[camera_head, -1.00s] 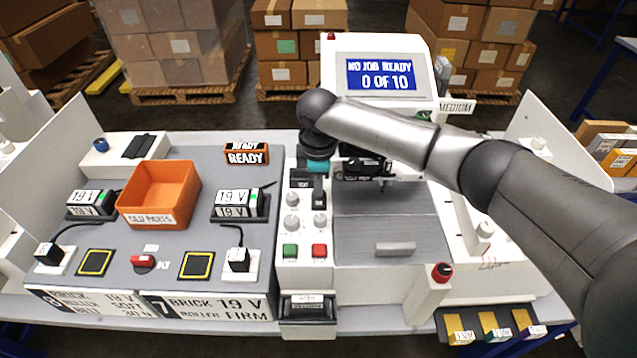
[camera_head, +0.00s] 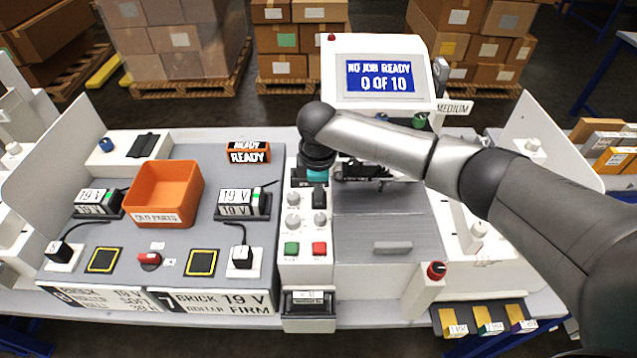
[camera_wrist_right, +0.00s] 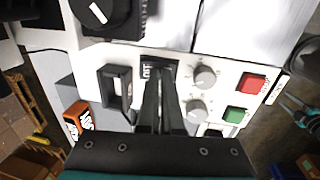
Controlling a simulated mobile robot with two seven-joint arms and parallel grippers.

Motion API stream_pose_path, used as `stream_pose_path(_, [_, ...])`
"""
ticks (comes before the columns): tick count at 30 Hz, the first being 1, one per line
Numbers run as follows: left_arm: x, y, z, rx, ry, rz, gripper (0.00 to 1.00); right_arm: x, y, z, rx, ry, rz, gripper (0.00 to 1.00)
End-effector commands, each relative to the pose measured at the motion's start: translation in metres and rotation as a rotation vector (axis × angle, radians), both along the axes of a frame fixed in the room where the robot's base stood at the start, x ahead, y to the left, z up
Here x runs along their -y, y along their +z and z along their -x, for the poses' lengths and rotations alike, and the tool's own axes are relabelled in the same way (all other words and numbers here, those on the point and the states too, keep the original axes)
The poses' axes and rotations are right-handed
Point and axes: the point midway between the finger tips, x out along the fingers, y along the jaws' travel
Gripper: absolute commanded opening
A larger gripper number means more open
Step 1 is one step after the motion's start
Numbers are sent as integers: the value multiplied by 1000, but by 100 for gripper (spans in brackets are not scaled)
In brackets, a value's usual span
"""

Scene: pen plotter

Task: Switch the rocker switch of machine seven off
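A black rocker switch (camera_head: 319,196) sits on the white control strip of the middle machine (camera_head: 380,85). A black plate with a pale label, which seems to be this switch, shows in the right wrist view (camera_wrist_right: 149,71). My right gripper (camera_wrist_right: 160,82) has its two dark fingers close together over or against this plate; I cannot tell whether they touch. In the head view my right gripper (camera_head: 317,174) comes down at the upper part of the control strip and hides some of it. The switch's position is not clear. My left gripper is not in view.
Grey knobs (camera_wrist_right: 204,77), a green button (camera_head: 291,249) and a red button (camera_head: 319,249) lie close by. A black framed part (camera_wrist_right: 115,91) stands beside the fingers. A red-topped knob (camera_head: 436,270) is at the right; an orange bin (camera_head: 189,190) is at the left.

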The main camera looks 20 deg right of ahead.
Motion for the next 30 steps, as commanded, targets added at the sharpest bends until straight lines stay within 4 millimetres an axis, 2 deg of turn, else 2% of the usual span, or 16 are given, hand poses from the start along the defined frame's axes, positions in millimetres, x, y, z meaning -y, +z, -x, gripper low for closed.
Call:
stream_pose_path(5, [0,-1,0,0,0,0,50,1,-3,2,-8,-1,2,0])
stream_pose_path(11, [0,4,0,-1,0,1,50,1,1,2,-6,-3,2,0])
stream_pose_path(26, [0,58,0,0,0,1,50,1,45,5,-1,-4,0,0])
stream_pose_path(30, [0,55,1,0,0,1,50,0,69,8,3,-1,-1,0])
